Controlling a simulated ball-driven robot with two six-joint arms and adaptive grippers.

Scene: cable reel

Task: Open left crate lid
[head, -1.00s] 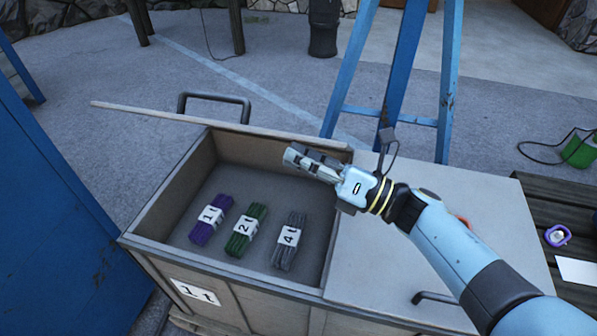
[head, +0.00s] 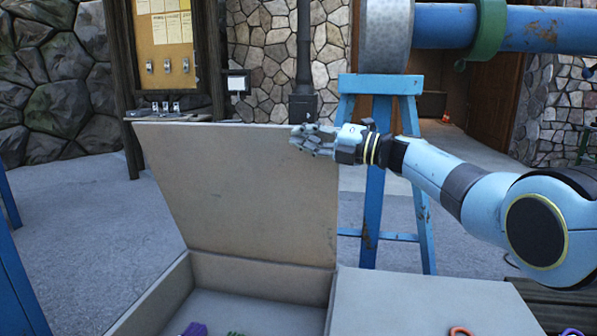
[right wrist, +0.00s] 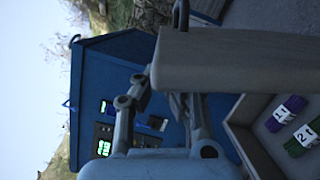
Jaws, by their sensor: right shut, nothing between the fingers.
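The left crate lid (head: 240,190) is a beige panel standing raised at the back of the open left crate (head: 150,300) in the head view. In the right wrist view the lid (right wrist: 235,60) crosses close in front of the fingers. My right gripper (head: 306,141) is shut and empty by the lid's upper right corner; I cannot tell whether it touches the lid. In the crate, a purple bundle (right wrist: 287,112) and a green bundle (right wrist: 300,143) show in the wrist view, labelled 1 and 2. My left gripper is out of view.
The closed right crate top (head: 420,300) lies beside the open crate, with a small orange-red object (head: 461,331) on it. A blue stand (head: 378,180) rises behind.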

